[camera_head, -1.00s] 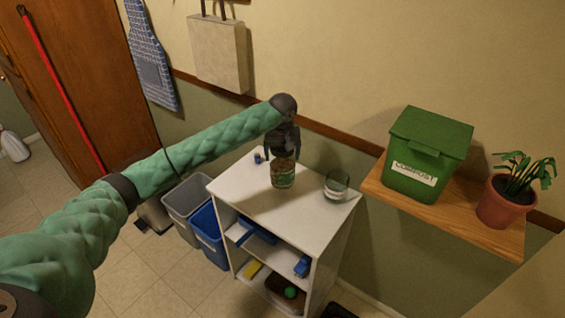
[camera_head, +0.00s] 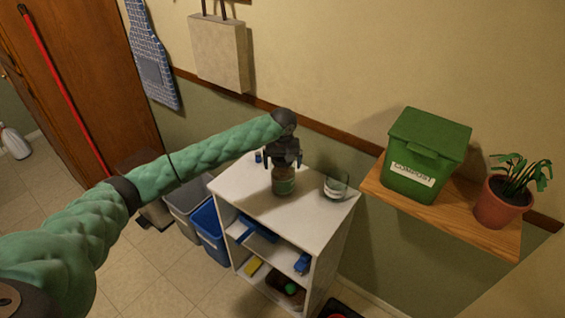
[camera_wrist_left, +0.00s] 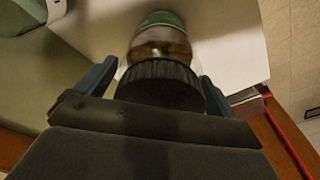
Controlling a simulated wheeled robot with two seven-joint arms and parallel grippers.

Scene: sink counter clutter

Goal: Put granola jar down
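The granola jar (camera_head: 284,182), a clear jar with brown contents, a green label and a dark lid, stands upright on the white shelf unit's top (camera_head: 249,190). In the left wrist view the jar (camera_wrist_left: 160,45) shows beyond its ribbed dark lid (camera_wrist_left: 160,85). My left gripper (camera_head: 284,163) is right above the jar. Its fingers are spread on either side of the lid, with small gaps showing in the left wrist view (camera_wrist_left: 160,82). My right gripper is not in view.
A drinking glass (camera_head: 336,187) stands on the top, right of the jar. A small blue item (camera_head: 258,157) sits at the back left. A green compost bin (camera_head: 428,155) and potted plant (camera_head: 503,200) are on a wooden wall shelf. The top's front left is clear.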

